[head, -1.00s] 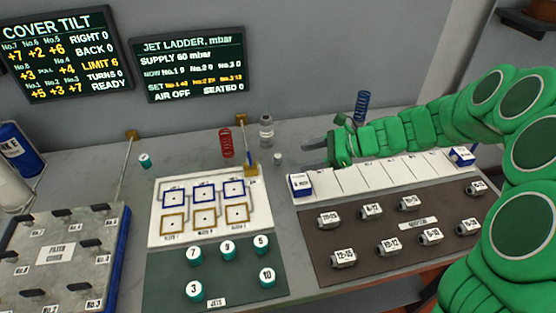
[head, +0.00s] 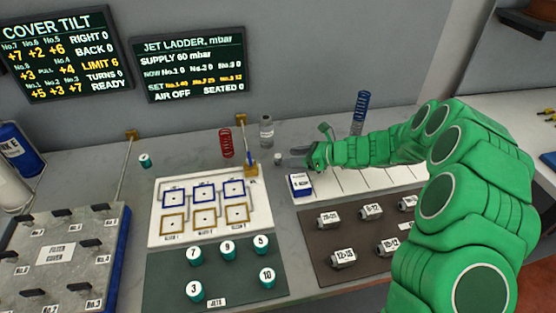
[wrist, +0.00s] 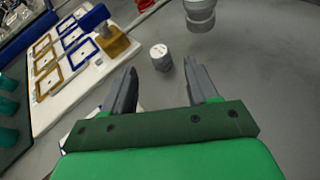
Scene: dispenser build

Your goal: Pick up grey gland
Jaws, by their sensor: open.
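The grey gland (head: 282,159), a small pale grey cylinder, stands upright on the grey bench behind the white board. It also shows in the wrist view (wrist: 161,57), just ahead of the fingertips and roughly between their lines. My gripper (head: 294,157) is open and low over the bench, to the right of the gland in the head view. Both grey fingers show in the wrist view (wrist: 160,72), with nothing between them. I see no clear contact with the gland.
A blue-and-white box (head: 301,185) sits in front. A blue spring (head: 361,108) stands behind my arm.

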